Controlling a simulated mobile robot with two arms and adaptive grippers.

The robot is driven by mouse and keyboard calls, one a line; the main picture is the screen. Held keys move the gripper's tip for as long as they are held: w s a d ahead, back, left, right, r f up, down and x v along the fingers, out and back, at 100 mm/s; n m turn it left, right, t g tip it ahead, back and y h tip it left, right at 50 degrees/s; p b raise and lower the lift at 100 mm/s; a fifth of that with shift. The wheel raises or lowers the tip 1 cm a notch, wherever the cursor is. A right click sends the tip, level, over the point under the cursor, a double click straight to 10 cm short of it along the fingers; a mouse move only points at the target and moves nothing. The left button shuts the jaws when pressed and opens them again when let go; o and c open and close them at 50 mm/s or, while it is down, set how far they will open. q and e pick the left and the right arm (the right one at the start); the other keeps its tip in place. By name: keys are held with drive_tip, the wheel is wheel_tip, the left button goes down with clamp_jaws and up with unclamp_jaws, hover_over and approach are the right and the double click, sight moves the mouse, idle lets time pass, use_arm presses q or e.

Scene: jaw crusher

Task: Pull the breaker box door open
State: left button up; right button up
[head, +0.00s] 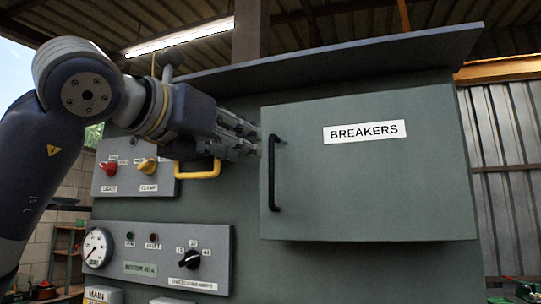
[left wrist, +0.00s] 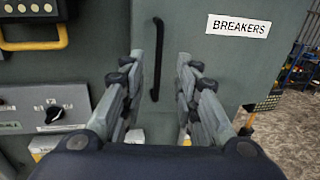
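The breaker box door (head: 370,190) is a grey-green panel with a white BREAKERS label (head: 364,132). It looks shut. Its black vertical bar handle (head: 272,173) is at the door's left side. My left gripper (head: 256,142) reaches in from the left, its fingertips just left of the handle's upper part in the head view. In the left wrist view the two fingers (left wrist: 160,60) are spread apart, and the handle (left wrist: 156,62) shows in the gap between them, seemingly beyond the tips. Contact with the handle is not visible. My right gripper is out of view.
Left of the door a control panel carries a red knob (head: 108,168), a yellow knob (head: 147,165) and a yellow bar handle (head: 205,171) close under my left gripper. Below are a gauge (head: 97,247) and a black dial (head: 190,260). An overhanging ledge (head: 330,62) runs above the door.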

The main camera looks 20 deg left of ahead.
sight(270, 155)
use_arm(q)
drive_tip(key=p+x, duration=0.4)
drive_tip(key=x, duration=0.5)
drive_tip(key=shift+w+a+r, duration=0.1)
drive_tip(key=shift+w, duration=0.85)
drive_tip(key=c, duration=0.6)
clamp_jaws()
